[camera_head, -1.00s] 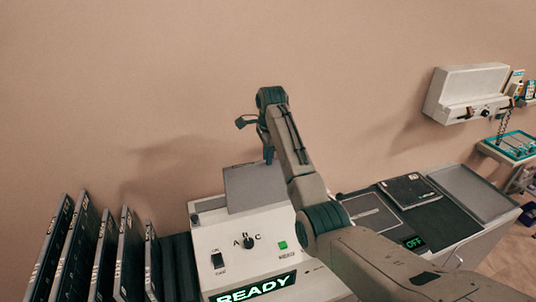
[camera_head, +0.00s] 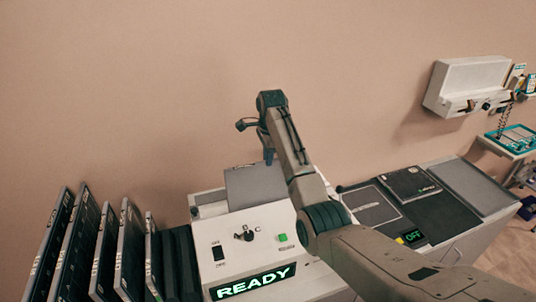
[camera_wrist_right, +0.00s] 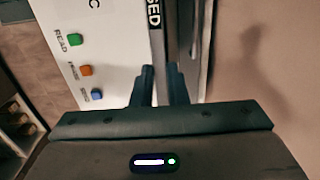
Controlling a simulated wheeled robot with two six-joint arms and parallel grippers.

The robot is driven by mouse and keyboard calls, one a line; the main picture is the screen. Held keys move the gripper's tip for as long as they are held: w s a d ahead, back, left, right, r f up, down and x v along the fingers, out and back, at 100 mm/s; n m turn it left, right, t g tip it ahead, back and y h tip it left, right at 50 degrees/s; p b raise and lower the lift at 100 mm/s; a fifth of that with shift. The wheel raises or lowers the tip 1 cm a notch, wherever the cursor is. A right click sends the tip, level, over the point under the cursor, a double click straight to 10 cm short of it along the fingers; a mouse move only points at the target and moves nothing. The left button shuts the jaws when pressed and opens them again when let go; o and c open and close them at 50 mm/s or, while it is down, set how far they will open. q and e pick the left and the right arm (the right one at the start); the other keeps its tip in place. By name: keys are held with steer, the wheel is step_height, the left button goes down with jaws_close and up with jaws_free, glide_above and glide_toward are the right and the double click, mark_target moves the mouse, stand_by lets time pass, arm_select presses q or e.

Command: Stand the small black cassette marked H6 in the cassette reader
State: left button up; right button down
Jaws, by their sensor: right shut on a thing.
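A thin grey cassette (camera_head: 255,188) stands upright behind the sloped control panel of the white cassette reader (camera_head: 215,245). My right gripper (camera_head: 268,157) is at its upper right edge and shut on it. No H6 mark can be read. The reader's panel also shows in the right wrist view (camera_wrist_right: 112,35), beside the fingers. The slot and the cassette's lower end are hidden behind the panel. My left gripper is not in view.
Several dark cassettes (camera_head: 104,250) stand in a row left of the reader. My right arm covers part of the reader. A wall stands close behind.

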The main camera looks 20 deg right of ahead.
step_height(320, 180, down, 8)
steer(key=b, duration=0.1)
steer(key=shift+r, duration=0.2)
stand_by(1.7)
steer(key=c, duration=1.3)
jaws_free()
steer(key=shift+c, duration=0.2)
steer(key=shift+b, duration=0.3)
steer(key=r+b, duration=0.1)
steer(key=r, duration=0.1)
steer(key=r+b, duration=0.1)
steer(key=r, duration=0.2)
steer(key=r+b, duration=0.2)
steer(key=r, duration=0.1)
steer(key=shift+s+d, duration=0.1)
steer(key=shift+s, duration=0.2)
step_height(320, 180, up, 3)
steer(key=p, duration=0.3)
steer(key=shift+s+d, duration=0.1)
steer(key=shift+s, duration=0.05)
